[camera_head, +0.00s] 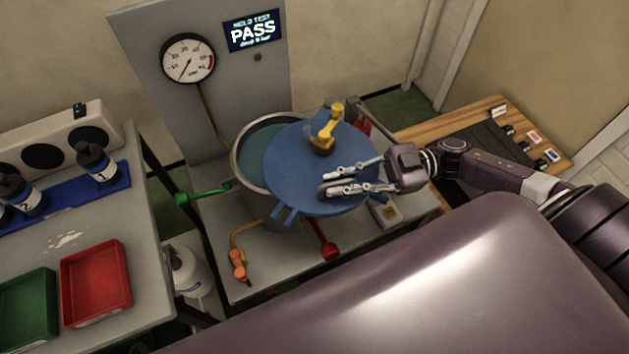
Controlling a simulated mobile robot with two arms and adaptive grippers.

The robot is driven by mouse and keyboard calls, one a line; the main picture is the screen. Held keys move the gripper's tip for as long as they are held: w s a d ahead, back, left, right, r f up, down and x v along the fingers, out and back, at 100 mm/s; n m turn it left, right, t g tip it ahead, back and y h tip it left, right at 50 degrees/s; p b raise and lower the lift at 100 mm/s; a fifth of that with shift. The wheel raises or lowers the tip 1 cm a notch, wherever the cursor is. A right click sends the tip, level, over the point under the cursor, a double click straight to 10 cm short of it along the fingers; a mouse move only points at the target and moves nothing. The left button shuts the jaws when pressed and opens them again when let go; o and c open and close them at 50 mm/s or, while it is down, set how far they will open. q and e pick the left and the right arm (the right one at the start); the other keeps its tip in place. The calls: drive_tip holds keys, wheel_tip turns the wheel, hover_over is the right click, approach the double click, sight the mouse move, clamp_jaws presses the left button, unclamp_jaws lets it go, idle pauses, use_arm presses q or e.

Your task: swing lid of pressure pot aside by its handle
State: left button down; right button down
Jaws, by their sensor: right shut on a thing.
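The pressure pot (240,165) is a grey metal vessel on a bench, with teal showing inside its open left part. Its round blue lid (290,158) sits off-centre to the right, so a crescent of the mouth is uncovered at the left. A yellow fitting (328,128) stands on the lid. My right gripper (328,181) reaches in from the right over the lid and is shut on the lid handle, which the fingers mostly hide. My left gripper is not in view.
A green-handled valve (205,195) is left of the pot; a red handle (327,245) and an orange fitting (238,263) are in front. A panel with a gauge (188,58) and a PASS display (251,31) stands behind. Side table (75,225) left, wooden table (440,127) right.

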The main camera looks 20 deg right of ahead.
drive_tip(key=shift+s+d+r+n+g+b, duration=0.15)
drive_tip(key=shift+d+n+g+b, duration=0.1)
drive_tip(key=shift+d+g, duration=0.15)
drive_tip(key=shift+s+d+f+n+g+b, duration=0.1)
drive_tip(key=shift+s+d+n+g+b, duration=0.1)
drive_tip(key=shift+d+g+b, duration=0.2)
drive_tip(key=shift+s+d+r+n+g+b, duration=0.15)
drive_tip(key=shift+d+g, duration=0.15)
drive_tip(key=shift+d, duration=0.2)
drive_tip(key=shift+f, duration=0.1)
drive_tip(key=c, duration=2)
unclamp_jaws()
drive_tip(key=shift+w+a, duration=0.1)
drive_tip(key=shift+o, duration=0.2)
drive_tip(key=shift+f, duration=0.1)
drive_tip(key=s+d, duration=0.1)
drive_tip(key=d, duration=1.1)
